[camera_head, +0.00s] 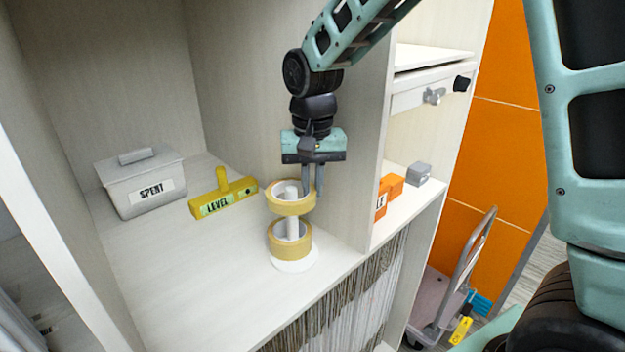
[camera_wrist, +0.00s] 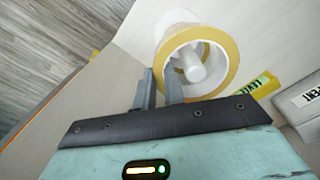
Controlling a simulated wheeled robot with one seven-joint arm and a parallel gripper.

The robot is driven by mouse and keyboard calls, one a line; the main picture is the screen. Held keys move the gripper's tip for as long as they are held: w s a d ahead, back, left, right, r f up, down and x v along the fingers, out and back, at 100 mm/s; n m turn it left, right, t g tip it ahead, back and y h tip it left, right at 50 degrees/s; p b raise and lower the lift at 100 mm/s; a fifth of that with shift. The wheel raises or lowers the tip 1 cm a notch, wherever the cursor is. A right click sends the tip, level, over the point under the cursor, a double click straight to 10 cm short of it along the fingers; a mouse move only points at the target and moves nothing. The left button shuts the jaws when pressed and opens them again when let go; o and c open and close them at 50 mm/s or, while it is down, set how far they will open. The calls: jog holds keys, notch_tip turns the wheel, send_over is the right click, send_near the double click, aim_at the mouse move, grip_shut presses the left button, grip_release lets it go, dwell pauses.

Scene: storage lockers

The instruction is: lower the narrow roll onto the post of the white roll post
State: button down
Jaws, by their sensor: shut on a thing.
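The narrow roll (camera_head: 289,208), a yellow-tan ring, is held level near the top of the white post (camera_head: 292,228). The post's tip shows inside the ring, so the roll appears to be around it. My gripper (camera_head: 312,190) points down and is shut on the roll's right wall. A wider tan roll (camera_head: 291,246) sits lower on the same post, just above its round white base (camera_head: 294,266). A gap of bare post separates the two rolls. In the wrist view, the narrow roll (camera_wrist: 231,80) circles the white post (camera_wrist: 192,67), with the fingers at its left side.
A grey lidded box marked SPENT (camera_head: 145,204) and a yellow LEVEL tool (camera_head: 214,204) stand left on the shelf. A partition (camera_head: 362,150) rises close to the right of my gripper. Orange (camera_head: 391,183) and grey (camera_head: 418,174) boxes lie beyond it. The shelf's front left is clear.

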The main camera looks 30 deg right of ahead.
jog(key=shift+s+d+f+b, duration=0.15)
jog(key=shift+f+b, duration=0.75)
jog(key=shift+f, duration=0.6)
jog(key=shift+s+a+f+b, duration=0.15)
jog(key=shift+f+b, duration=0.75)
jog(key=shift+f, duration=0.6)
jog(key=shift+s+d+f+b, duration=0.15)
jog(key=shift+f+b, duration=0.75)
jog(key=shift+f, duration=0.7)
jog(key=c, duration=1.8)
grip_release()
jog(key=shift+o, duration=0.2)
jog(key=shift+w+r+p, duration=0.2)
jog(key=shift+r+p, duration=0.95)
jog(key=shift+r, duration=0.25)
jog(key=shift+w+r+p, duration=0.2)
jog(key=shift+r+p, duration=0.9)
jog(key=shift+r, duration=0.3)
